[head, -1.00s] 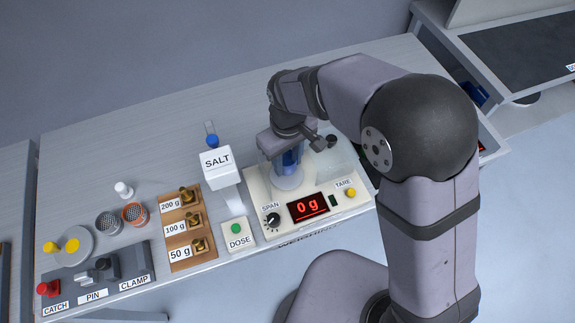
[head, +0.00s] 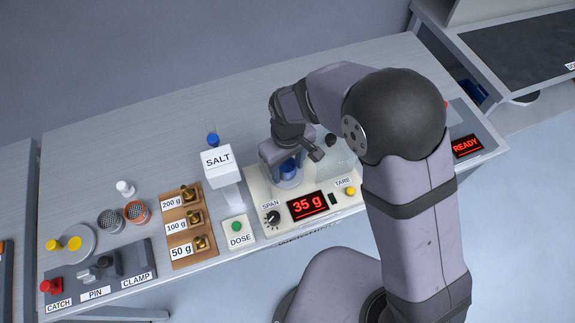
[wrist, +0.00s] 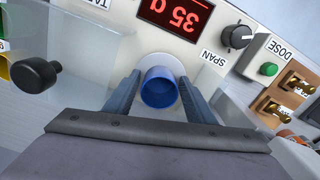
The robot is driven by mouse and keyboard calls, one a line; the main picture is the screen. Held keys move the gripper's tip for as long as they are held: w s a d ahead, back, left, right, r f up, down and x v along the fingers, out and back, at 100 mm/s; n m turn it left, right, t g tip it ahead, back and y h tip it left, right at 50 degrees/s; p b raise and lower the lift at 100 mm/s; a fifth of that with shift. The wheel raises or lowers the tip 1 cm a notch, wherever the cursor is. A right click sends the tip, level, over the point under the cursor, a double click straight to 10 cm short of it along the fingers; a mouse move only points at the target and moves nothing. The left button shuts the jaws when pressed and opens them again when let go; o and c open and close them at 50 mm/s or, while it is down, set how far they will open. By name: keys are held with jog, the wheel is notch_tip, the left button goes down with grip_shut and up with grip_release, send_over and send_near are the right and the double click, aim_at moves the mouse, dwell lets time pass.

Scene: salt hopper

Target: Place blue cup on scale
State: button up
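The blue cup (wrist: 158,90) stands on the round pale pan (wrist: 161,64) of the scale (head: 258,187). In the head view, the cup (head: 288,168) shows partly under my gripper (head: 289,172). The scale's display (head: 307,205) reads 35 g. In the wrist view, my gripper's fingers (wrist: 160,82) stand on either side of the cup, with what looks like a narrow gap to it. The gripper looks open around the cup.
Left of the scale stand the SALT hopper (head: 218,162) and the DOSE button (head: 236,226). Brass weights sit on a wooden board (head: 179,244). A clear panel with a black knob (wrist: 35,75) is close beside my gripper. The table's back is clear.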

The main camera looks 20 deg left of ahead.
jog(key=shift+r, duration=0.1)
notch_tip(320, 180, up, 12)
jog(key=b, duration=0.2)
dwell(0.7)
jog(key=shift+r, duration=0.1)
jog(key=w+d+m, duration=0.1)
jog(key=d, duration=0.2)
jog(key=w+d+m, duration=0.1)
jog(key=d, duration=0.2)
jog(key=w+d+f+m, duration=0.1)
jog(key=d, duration=0.2)
jog(key=shift+d, duration=0.4)
jog(key=s+d+f+m, duration=0.2)
jog(key=s+d+m, duration=0.1)
jog(key=d, duration=0.8)
jog(key=s+d+f+m, duration=0.3)
jog(key=d+m, duration=0.3)
jog(key=d, duration=0.5)
jog(key=shift+s+d, duration=0.2)
jog(key=shift+s, duration=0.45)
